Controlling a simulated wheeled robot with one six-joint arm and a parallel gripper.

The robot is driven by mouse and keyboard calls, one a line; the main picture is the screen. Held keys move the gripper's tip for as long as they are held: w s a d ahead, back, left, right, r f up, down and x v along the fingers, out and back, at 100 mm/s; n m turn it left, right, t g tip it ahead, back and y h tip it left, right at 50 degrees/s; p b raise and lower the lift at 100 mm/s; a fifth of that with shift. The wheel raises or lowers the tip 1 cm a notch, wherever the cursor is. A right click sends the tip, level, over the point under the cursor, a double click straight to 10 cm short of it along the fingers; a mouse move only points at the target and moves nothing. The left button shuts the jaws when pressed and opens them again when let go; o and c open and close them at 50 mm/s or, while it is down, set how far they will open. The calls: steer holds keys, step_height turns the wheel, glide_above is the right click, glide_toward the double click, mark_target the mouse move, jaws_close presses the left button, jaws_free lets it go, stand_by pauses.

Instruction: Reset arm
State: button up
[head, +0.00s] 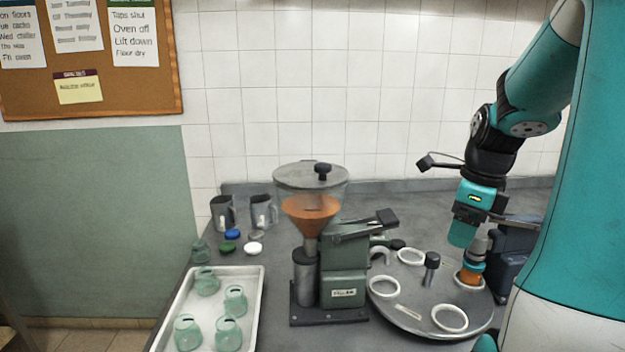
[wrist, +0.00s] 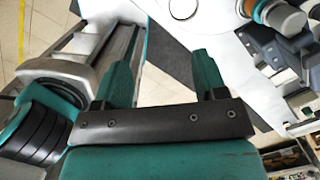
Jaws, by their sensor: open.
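My gripper (head: 463,238) hangs at the right of the head view, pointing down over the right side of the round turntable (head: 408,313). Its green fingers also show in the wrist view (wrist: 165,70), spread apart with nothing between them. A jar with orange contents (head: 469,276) stands in a white ring on the turntable, close below my gripper. A grey part sits over the jar and partly hides it. Whether my gripper touches either is unclear. My arm bends down from the upper right.
A green dispenser (head: 344,263) with an orange-filled hopper (head: 311,208) stands left of the turntable. A white tray (head: 256,287) holds several empty glass jars. Coloured lids (head: 232,234) and two metal jugs (head: 262,211) sit behind it. A dark machine (head: 511,262) stands right of my gripper.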

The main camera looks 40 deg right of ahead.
steer(key=w+a+n+y, duration=0.1)
steer(key=w+a+n, duration=0.2)
steer(key=a+n, duration=0.8)
steer(key=w+a+n+y, duration=0.1)
steer(key=w+a+n, duration=0.2)
steer(key=a+n, duration=0.75)
steer(key=s+a+n+y, duration=0.1)
steer(key=s+a+n, duration=0.3)
steer(key=a+n, duration=0.3)
steer(key=s+a+n+g+y, duration=0.1)
steer(key=s+a+n, duration=0.4)
steer(key=a+n, duration=0.3)
steer(key=n, duration=0.2)
steer(key=shift+a+r+n, duration=0.2)
steer(key=shift+r+n, duration=0.05)
steer(key=shift+n, duration=0.1)
